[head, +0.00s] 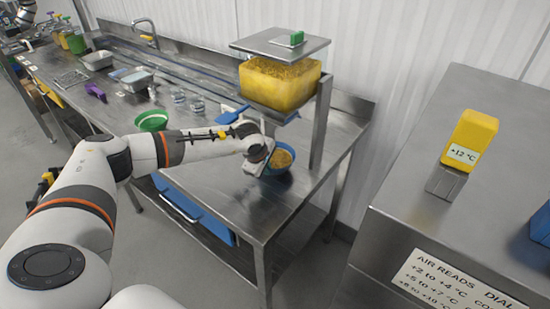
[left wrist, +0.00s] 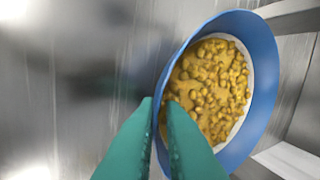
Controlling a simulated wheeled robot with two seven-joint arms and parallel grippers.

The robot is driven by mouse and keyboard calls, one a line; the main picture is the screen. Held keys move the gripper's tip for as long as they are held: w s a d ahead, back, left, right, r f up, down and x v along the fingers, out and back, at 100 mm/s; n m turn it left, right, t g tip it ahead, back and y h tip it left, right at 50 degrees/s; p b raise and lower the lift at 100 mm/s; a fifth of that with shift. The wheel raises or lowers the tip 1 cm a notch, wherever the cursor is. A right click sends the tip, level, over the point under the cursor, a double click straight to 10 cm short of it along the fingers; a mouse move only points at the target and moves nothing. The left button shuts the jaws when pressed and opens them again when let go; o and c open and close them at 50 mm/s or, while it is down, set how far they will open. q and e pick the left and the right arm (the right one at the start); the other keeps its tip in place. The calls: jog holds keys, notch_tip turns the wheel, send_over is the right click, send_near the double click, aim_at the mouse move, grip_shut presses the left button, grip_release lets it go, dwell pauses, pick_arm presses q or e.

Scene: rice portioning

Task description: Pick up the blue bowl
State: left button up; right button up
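The blue bowl (head: 279,160) is on or just above the steel table, below the yellow-filled hopper; I cannot tell if its base touches. It holds yellow, lumpy food, and it fills the right half of the left wrist view (left wrist: 262,72). My left gripper (head: 266,164) is at the bowl's left side. In the left wrist view its two green fingers (left wrist: 160,103) straddle the rim, one outside and one over the food. The gap is narrow with blue wall in it, so they look shut on the rim. My right gripper is out of view.
A hopper (head: 280,85) stands above the bowl, with a blue piece (head: 232,115) beside it. A green bowl (head: 152,121), glasses (head: 179,97) and metal trays (head: 137,81) sit farther left. The table's front right is bare.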

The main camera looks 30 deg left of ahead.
pick_arm(q)
jog(key=shift+x, duration=0.85)
grip_shut()
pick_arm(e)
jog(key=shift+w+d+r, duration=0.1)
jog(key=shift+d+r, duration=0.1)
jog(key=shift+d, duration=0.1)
pick_arm(q)
jog(key=shift+r, duration=0.15)
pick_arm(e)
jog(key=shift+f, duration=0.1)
